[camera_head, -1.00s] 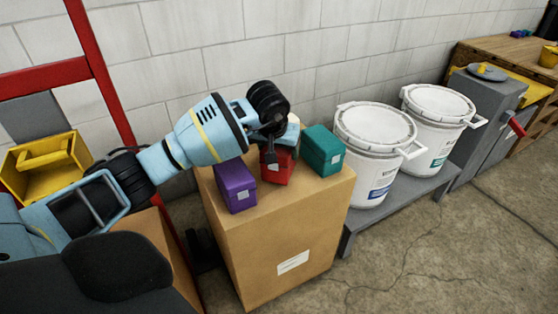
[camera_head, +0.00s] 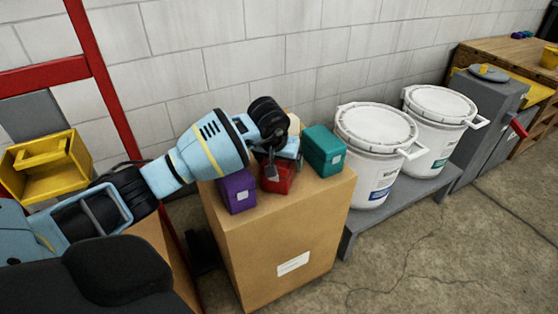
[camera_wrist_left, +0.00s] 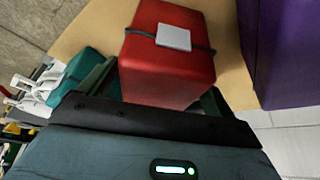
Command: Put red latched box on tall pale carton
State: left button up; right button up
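The red latched box (camera_head: 277,178) is over the top of the tall pale carton (camera_head: 270,235), between a purple box and a teal box. I cannot tell for sure whether it touches the carton top. My left gripper (camera_head: 272,158) comes down on it from above and behind. In the left wrist view the red box (camera_wrist_left: 168,60), with its dark strap and pale label, sits between the two fingers, which lie close against its sides. The gripper looks shut on it. The far side of the box is hidden. My right gripper is not in view.
The purple box (camera_head: 237,193) and teal box (camera_head: 323,150) stand close on either side on the carton. A cream item (camera_head: 294,124) shows partly behind the gripper. White buckets (camera_head: 375,150) stand on a low grey platform to the right. A yellow bin (camera_head: 45,165) is at left.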

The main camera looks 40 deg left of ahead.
pick_arm(q)
jog(key=shift+s+r, duration=0.1)
jog(key=shift+r, duration=0.45)
jog(key=p+v, duration=0.2)
jog(key=v, duration=0.8)
jog(key=shift+r, duration=0.1)
jog(key=shift+s+d+r+p, duration=0.2)
jog(key=shift+r+p, duration=0.15)
jog(key=shift+r, duration=0.15)
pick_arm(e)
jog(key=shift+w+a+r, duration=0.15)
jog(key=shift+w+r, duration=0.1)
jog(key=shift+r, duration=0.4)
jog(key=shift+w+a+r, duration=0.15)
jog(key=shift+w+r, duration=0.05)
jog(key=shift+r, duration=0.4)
